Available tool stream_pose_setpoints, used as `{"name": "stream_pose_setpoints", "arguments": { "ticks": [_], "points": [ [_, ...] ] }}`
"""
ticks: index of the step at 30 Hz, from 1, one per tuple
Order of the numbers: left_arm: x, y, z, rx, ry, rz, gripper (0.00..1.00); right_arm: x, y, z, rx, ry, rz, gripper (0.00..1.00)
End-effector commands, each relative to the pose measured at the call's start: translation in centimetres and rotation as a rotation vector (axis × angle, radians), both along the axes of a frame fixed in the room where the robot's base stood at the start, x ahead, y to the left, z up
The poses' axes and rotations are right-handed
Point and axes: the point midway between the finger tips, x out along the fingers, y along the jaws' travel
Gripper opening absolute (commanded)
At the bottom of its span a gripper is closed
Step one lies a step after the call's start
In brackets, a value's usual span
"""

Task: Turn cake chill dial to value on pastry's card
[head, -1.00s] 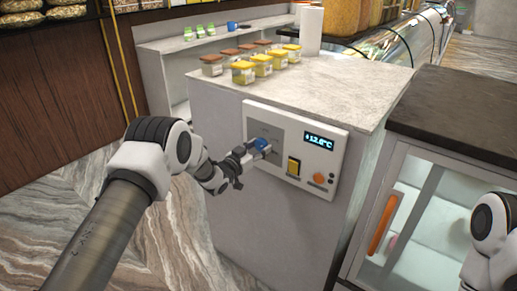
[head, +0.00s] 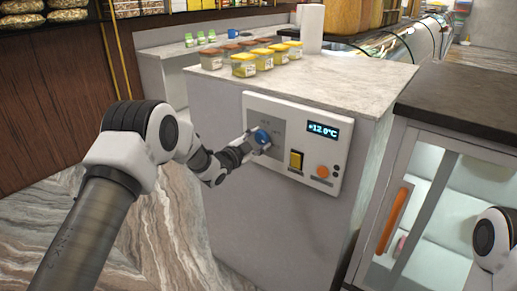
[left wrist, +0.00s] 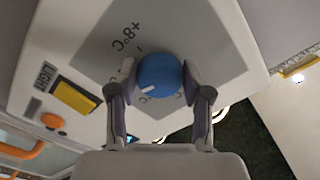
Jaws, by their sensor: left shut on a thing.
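The blue chill dial (head: 262,136) is on the white control panel (head: 318,181) on the side of the counter. The panel's display (head: 323,130) reads 12.0°C; its sign is hard to make out. My left gripper (head: 260,142) is at the dial. In the left wrist view the dial (left wrist: 159,75) sits between the two fingers of the gripper (left wrist: 158,80), which are shut on it. A white mark on the dial points to the lower left there, and a "+8°C" label shows on the grey plate. I cannot make out a pastry's card. My right gripper is out of view.
A yellow switch (head: 296,159) and an orange button (head: 322,172) are right of the dial. Several small tubs (head: 243,66) stand on the counter top (head: 345,75). A glass-fronted cabinet with an orange handle (head: 394,220) is at the right, near my right arm.

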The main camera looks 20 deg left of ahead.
Motion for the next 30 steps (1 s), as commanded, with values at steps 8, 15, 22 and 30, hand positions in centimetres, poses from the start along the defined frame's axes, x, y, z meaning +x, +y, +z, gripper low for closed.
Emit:
{"name": "stream_pose_setpoints", "arguments": {
  "ticks": [8,15,22,30],
  "points": [
    [0.1,0.0,-0.2,0.244,-0.095,0.001,0.14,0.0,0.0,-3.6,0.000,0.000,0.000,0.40],
    [0.0,0.0,-0.2,0.456,-0.173,0.001,0.14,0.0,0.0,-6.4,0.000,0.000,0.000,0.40],
    [0.0,0.0,-0.3,0.664,-0.247,0.001,0.14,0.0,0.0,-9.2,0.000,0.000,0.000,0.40],
    [0.0,0.0,-0.3,0.903,-0.333,0.002,0.14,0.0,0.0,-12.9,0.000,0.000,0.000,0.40]
  ]
}}
